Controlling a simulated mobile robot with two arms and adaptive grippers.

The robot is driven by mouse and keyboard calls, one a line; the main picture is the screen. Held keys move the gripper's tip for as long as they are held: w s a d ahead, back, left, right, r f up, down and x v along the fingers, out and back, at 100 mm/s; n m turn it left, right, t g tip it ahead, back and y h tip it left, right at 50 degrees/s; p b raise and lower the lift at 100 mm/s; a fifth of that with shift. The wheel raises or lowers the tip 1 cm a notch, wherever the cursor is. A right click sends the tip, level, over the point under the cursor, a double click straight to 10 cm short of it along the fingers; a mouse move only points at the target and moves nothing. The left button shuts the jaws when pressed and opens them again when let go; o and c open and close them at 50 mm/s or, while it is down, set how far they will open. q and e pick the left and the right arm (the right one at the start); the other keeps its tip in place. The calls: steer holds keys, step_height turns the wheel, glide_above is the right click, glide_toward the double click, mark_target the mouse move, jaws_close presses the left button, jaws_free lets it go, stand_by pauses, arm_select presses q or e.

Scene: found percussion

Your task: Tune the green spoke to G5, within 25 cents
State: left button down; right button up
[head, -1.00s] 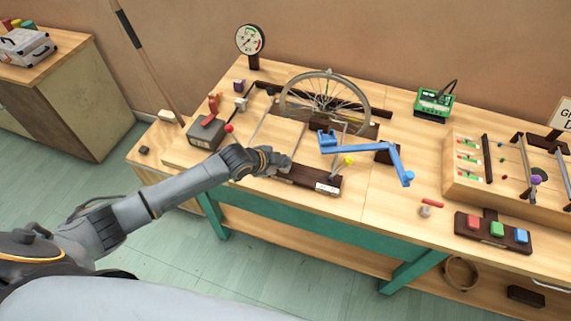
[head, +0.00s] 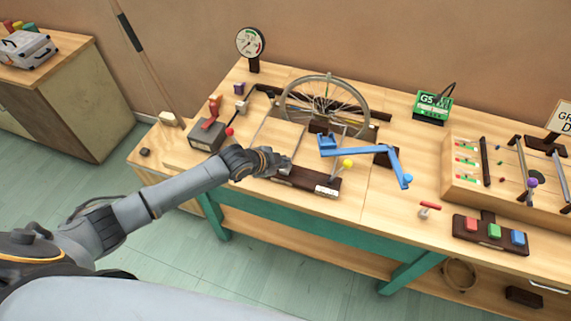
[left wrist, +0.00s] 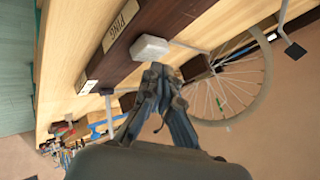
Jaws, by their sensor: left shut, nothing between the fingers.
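The bicycle wheel (head: 325,104) stands upright in a stand on the workbench. A small green mark (left wrist: 228,128) shows among its spokes in the left wrist view; which spoke carries it is hard to tell. The green tuner box (head: 433,106) at the back shows "G5" and smaller text I cannot read. My left gripper (head: 288,166) is shut and empty, over the dark base (head: 318,182) in front of the wheel. In the left wrist view its fingertips (left wrist: 157,72) are close to a pale block (left wrist: 150,47) on the base labelled PING; contact is unclear. My right gripper is out of view.
A dial gauge (head: 250,43) stands behind. A red-handled tool (head: 429,206) and coloured buttons (head: 494,232) lie at right.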

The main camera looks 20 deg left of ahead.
arm_select(q)
steer(key=shift+r, duration=0.3)
step_height(320, 180, up, 5)
steer(key=p, duration=0.5)
stand_by(0.4)
stand_by(1.0)
